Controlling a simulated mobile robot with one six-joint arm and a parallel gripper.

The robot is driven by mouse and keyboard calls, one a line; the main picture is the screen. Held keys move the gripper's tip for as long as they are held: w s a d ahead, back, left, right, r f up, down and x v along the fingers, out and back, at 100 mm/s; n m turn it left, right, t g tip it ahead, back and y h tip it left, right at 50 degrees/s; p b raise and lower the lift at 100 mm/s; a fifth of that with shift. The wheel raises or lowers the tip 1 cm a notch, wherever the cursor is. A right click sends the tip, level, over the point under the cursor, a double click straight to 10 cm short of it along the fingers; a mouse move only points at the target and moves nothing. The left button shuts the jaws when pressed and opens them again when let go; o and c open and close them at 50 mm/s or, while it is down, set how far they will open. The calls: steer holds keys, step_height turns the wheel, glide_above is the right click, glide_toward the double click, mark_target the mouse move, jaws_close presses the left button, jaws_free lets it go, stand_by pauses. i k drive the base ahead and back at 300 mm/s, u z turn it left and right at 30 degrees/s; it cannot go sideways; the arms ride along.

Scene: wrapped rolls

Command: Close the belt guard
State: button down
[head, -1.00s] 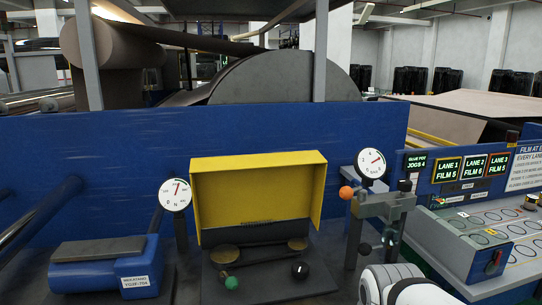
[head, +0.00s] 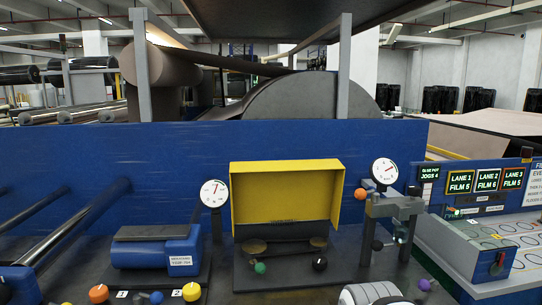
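The yellow belt guard (head: 282,180) stands raised over a dark bench, in the middle of the head view. Its panel is upright, with a top edge and a right side flange. Below it two brass-coloured round pulleys (head: 256,246) show, uncovered, in front of a dark strip. A green knob (head: 260,267) and a black knob (head: 320,263) sit in front of them. A white rounded part of my arm (head: 372,294) shows at the bottom edge, right of the guard. My gripper's fingers are not in view.
A white dial (head: 214,193) stands left of the guard, another (head: 384,171) to its right above a bracket with an orange ball (head: 361,193). A blue motor-like unit (head: 157,252) lies left. Several coloured knobs line the bottom left. A control panel (head: 483,190) stands right.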

mark_target(263, 192)
steer(key=i, duration=1)
steer(key=u, duration=0.05)
